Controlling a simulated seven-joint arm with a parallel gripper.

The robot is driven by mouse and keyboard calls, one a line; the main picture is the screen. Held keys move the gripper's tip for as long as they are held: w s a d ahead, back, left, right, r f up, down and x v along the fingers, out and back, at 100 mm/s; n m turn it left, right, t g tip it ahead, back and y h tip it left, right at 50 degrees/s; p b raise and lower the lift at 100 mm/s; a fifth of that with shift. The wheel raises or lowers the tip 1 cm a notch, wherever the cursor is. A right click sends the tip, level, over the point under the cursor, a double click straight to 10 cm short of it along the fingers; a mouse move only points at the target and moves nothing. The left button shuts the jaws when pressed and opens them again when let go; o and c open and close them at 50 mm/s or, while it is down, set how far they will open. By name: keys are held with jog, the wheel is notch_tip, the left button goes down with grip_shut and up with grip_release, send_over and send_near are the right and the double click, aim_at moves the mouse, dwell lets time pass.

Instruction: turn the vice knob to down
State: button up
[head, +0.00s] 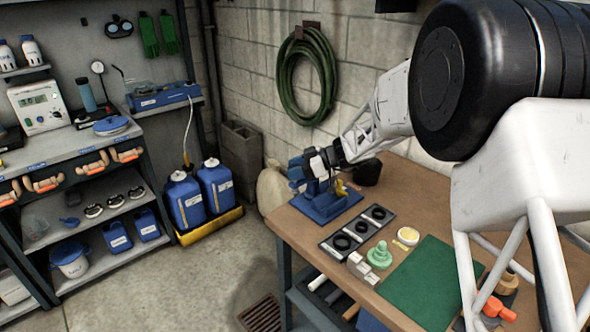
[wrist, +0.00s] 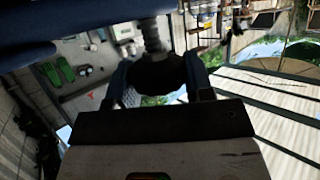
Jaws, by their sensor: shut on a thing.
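The blue vice (head: 322,208) stands on the far left end of the wooden bench in the head view. My gripper (head: 312,166) is at the vice's upper part, with the arm reaching in from the right. In the wrist view, my gripper's two fingers (wrist: 158,85) are on either side of a dark rounded piece, which I take for the vice knob (wrist: 155,72). A grey ribbed shaft (wrist: 152,36) runs up from it. My gripper is shut on this knob. The knob's exact angle is hard to tell, as my gripper hides it in the head view.
On the bench (head: 283,222) lie a tray of black rings (head: 357,229), a pale green fitting (head: 379,256) and a green mat (head: 431,284). A coiled hose (head: 308,76) hangs on the wall.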

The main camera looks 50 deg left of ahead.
jog(key=shift+m+t+y, duration=0.3)
jog(key=shift+m+y, duration=0.1)
jog(key=shift+m+t+y, duration=0.75)
jog(key=shift+m+t, duration=0.7)
jog(key=shift+t, duration=0.1)
jog(key=shift+m+t+y, duration=0.75)
jog(key=shift+m+t, duration=0.7)
jog(key=shift+t, duration=0.1)
jog(key=shift+r+m+t, duration=0.15)
jog(key=shift+m+t, duration=1.25)
jog(key=shift+t, duration=0.3)
jog(key=shift+m+t, duration=0.7)
jog(key=shift+t, duration=0.1)
jog(key=shift+r+m+t+h, duration=0.1)
jog(key=shift+m+t+h, duration=0.5)
jog(key=shift+m+t, duration=1.2)
jog(key=o, duration=0.6)
jog(key=shift+o, duration=1.3)
jog(key=shift+f, duration=0.2)
